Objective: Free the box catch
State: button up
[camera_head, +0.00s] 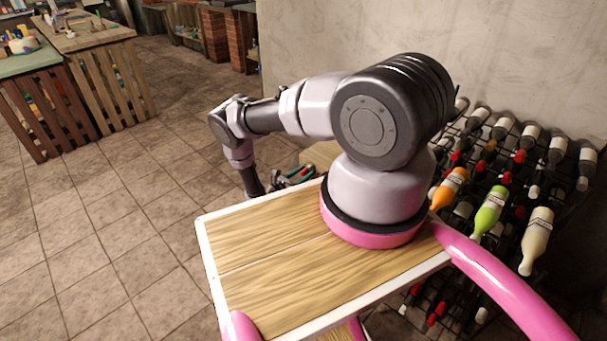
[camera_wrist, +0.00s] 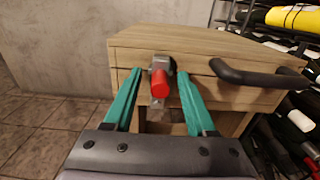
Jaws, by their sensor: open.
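A pale wooden box (camera_wrist: 200,48) stands in front of my gripper in the wrist view. On its front is a catch (camera_wrist: 160,84) with a grey metal mount and a red end. A dark curved handle (camera_wrist: 262,77) is fixed to the front, right of the catch. My gripper (camera_wrist: 158,74) is open, with one teal finger on each side of the catch. I cannot tell whether either finger touches it. In the head view my gripper (camera_head: 291,178) is low beyond the wooden top, and the box (camera_head: 322,153) is mostly hidden behind my arm.
A rack of bottles (camera_head: 490,185) stands close on the right; in the wrist view a yellow-labelled bottle (camera_wrist: 290,18) lies near the box. A concrete wall (camera_head: 350,45) is behind. Tiled floor (camera_head: 120,230) is clear at left, with slatted wooden crates (camera_head: 110,80) farther back.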

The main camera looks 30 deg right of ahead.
grip_shut()
jog(key=shift+w+n, duration=0.1)
jog(key=shift+n, duration=0.2)
jog(key=w+a+f+n, duration=0.1)
jog(key=w+f+n, duration=0.3)
jog(key=n, duration=1.2)
jog(key=shift+a+f, duration=0.15)
jog(key=shift+a, duration=0.15)
jog(key=shift+w+n, duration=0.1)
jog(key=shift+n, duration=0.2)
